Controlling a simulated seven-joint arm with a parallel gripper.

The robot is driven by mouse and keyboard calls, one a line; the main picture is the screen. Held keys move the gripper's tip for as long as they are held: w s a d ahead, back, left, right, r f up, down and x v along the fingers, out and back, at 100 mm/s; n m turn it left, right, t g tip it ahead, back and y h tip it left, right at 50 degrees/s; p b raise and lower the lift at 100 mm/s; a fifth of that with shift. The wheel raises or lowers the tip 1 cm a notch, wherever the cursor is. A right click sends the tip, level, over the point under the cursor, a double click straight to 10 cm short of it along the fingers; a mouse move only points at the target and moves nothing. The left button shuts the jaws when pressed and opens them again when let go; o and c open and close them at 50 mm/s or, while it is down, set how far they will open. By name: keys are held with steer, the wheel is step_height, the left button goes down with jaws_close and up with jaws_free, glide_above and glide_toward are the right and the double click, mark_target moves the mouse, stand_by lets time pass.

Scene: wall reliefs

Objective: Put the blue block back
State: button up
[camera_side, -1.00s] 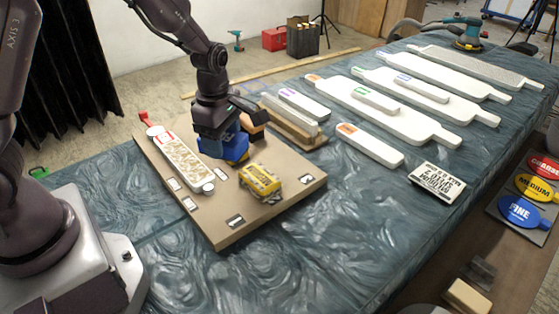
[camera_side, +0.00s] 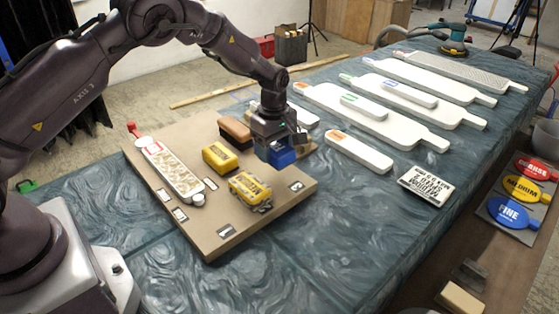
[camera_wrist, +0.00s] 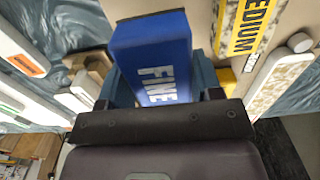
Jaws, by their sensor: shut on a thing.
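My gripper (camera_side: 279,145) is shut on the blue block (camera_side: 280,158), over the right part of the brown board (camera_side: 217,238). Its jaws point down. In the wrist view the blue block (camera_wrist: 150,42), marked FINE, sits between the two fingers of my gripper (camera_wrist: 160,82). Whether the block's underside touches the board cannot be told. A yellow block (camera_side: 219,158) and a yellow and black block (camera_side: 250,190) lie on the board to the left of the blue block. One block marked MEDIUM (camera_wrist: 245,28) shows in the wrist view.
A brown brush-like block (camera_side: 235,131) lies behind the yellow block. A long pale textured piece (camera_side: 172,172) lies at the board's left. White slats (camera_side: 358,151) lie on the table to the right.

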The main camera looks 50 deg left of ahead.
steer(key=shift+w+f, duration=0.7)
steer(key=shift+f, duration=0.1)
steer(key=shift+w+f, duration=0.15)
steer(key=shift+f, duration=1.55)
steer(key=o, duration=0.9)
steer(key=shift+f, duration=0.15)
